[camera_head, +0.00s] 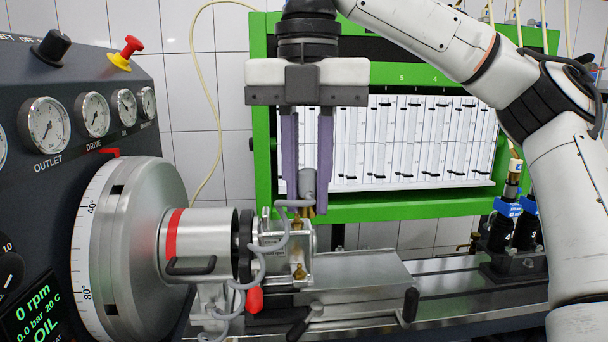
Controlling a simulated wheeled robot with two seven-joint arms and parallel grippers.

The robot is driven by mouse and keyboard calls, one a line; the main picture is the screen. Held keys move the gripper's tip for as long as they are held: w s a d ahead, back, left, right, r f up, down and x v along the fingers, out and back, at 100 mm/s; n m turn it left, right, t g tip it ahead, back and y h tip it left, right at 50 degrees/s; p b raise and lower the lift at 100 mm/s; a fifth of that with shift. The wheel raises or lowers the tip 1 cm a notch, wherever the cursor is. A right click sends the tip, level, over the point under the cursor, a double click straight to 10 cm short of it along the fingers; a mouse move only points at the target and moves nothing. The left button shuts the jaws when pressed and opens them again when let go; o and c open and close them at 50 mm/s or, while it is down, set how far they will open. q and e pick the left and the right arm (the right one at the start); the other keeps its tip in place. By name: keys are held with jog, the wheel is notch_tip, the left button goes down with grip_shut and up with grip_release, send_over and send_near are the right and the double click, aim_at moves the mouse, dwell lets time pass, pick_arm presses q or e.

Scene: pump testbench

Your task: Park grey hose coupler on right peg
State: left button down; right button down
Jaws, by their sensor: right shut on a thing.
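My right gripper (306,205) comes down from the top centre, its two purple fingers pointing downward. It is shut on the grey hose coupler (307,182), which sits upright between the finger ends, with a brass-coloured tip below. A coiled grey hose (260,268) hangs from the coupler down to the lower left. I cannot make out the right peg for certain. My left gripper is not in view.
The dark gauge panel (30,75) and the large graduated drum (125,250) fill the left. A green-framed rack of tubes (400,200) stands behind. Dark connectors with blue tags (500,230) stand at right. The metal bed (360,272) is clear on top.

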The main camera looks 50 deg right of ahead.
aim_at(302, 197)
jog(key=s+a, duration=0.1)
jog(key=a, duration=0.1)
jog(key=shift+s+a, duration=0.4)
jog(key=w+a, duration=1)
jog(key=a, duration=0.1)
jog(key=shift+w, duration=0.1)
